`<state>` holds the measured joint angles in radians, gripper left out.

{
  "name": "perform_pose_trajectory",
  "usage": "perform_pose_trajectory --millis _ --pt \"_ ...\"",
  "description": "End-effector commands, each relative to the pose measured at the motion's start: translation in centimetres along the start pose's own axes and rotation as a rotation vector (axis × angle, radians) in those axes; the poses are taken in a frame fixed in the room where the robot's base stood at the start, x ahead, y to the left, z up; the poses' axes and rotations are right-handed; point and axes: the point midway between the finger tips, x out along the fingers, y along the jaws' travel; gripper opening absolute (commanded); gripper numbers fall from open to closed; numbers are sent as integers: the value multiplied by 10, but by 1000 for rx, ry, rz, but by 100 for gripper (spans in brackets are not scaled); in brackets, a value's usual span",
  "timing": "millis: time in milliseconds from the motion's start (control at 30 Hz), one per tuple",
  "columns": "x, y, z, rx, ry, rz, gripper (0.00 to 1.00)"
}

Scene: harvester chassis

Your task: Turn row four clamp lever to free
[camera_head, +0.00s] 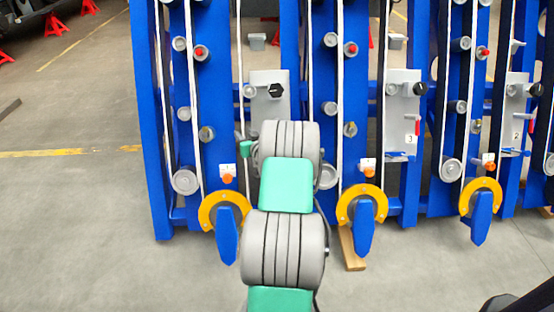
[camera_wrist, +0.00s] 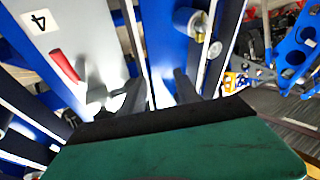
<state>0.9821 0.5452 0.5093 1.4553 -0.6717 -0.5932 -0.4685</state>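The row four panel (camera_wrist: 90,25) is grey, with a white label marked 4 (camera_wrist: 39,20) in the wrist view. A red lever handle (camera_wrist: 64,66) sticks out beside the label. My gripper (camera_wrist: 160,92) has its two dark fingers apart, with nothing seen held between them. It is to the right of the red handle in that view, apart from it. A grey fitting (camera_wrist: 98,96) is close to the left finger; I cannot tell if they touch. In the head view my arm hides the lower part of the row four panel (camera_head: 258,78) and its lever.
Blue uprights (camera_head: 145,120) and white belts stand close around the panel. A black knob (camera_head: 276,90) sits above my arm. The row three panel (camera_head: 402,100) with its red handle (camera_head: 418,127) is to the right. Orange-ringed wheels (camera_head: 224,205) are below. Open floor (camera_head: 70,210) lies left.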

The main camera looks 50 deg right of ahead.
Motion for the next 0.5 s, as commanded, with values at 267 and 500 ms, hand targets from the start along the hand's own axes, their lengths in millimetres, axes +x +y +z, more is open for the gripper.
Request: perform_pose_trajectory --millis 267,500 --pt "-22 139 79 66 217 237 38" --pt "15 149 70 64 219 238 38"
